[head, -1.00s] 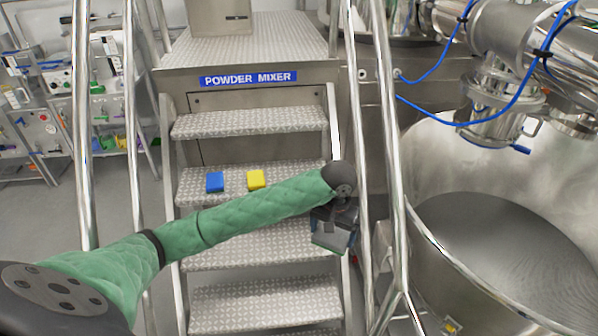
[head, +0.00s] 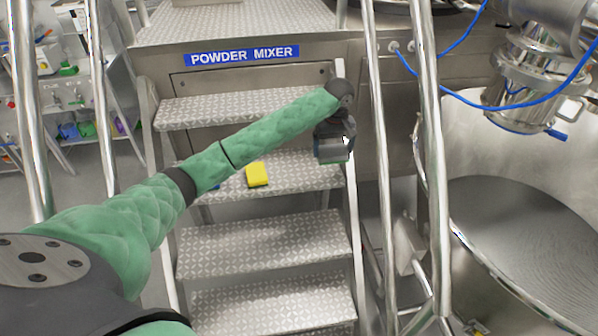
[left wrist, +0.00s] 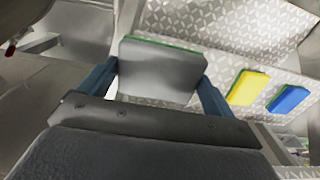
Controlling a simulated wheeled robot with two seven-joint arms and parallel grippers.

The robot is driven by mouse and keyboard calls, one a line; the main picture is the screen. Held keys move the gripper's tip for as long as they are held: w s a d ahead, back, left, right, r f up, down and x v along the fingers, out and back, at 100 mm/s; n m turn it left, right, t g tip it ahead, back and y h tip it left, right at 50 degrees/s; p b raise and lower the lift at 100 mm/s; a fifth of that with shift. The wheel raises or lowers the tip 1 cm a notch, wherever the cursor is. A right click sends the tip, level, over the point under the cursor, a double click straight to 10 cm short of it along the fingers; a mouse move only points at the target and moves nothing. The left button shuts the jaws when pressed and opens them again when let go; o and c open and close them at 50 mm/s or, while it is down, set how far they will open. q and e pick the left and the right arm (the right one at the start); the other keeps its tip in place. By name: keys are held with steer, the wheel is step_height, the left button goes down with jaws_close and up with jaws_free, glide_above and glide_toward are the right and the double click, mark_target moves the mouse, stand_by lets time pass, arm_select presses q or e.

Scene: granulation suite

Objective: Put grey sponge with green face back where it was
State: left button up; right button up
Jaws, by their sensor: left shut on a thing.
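The grey sponge with a green face (left wrist: 160,72) is held between the two fingers of my left gripper (left wrist: 158,88) in the left wrist view. Its grey side faces the camera and a thin green edge shows along its top. In the head view my left gripper (head: 333,150) is over the right end of the step that bears the yellow sponge, close to the stair's right rail. The sponge shows there only as a small grey and green patch (head: 332,156). I cannot tell whether it touches the step. My right gripper is not in view.
A yellow sponge (head: 257,174) lies on the same step (head: 300,172), left of my gripper. A blue sponge (left wrist: 288,99) lies beside it, mostly behind my arm in the head view. Metal handrails (head: 382,170) stand to the right, beside a large steel vessel (head: 500,230).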

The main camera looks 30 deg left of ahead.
arm_select(q)
steer(key=a+f+p, duration=0.1)
steer(key=a+f, duration=0.1)
steer(key=a, duration=0.1)
steer(key=a+f+p, duration=0.2)
steer(key=a, duration=0.2)
steer(key=a+f+p, duration=0.1)
steer(key=a+f, duration=0.2)
steer(key=a, duration=0.1)
steer(key=shift+s+a, duration=0.2)
steer(key=shift+s, duration=0.2)
steer(key=shift+f+p, duration=1.1)
steer(key=shift+f, duration=0.8)
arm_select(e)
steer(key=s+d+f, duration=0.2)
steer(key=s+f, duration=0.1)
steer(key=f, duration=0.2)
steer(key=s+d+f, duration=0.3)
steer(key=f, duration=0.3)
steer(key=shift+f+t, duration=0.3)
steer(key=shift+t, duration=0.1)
arm_select(q)
steer(key=shift+f, duration=0.1)
steer(key=o, duration=0.6)
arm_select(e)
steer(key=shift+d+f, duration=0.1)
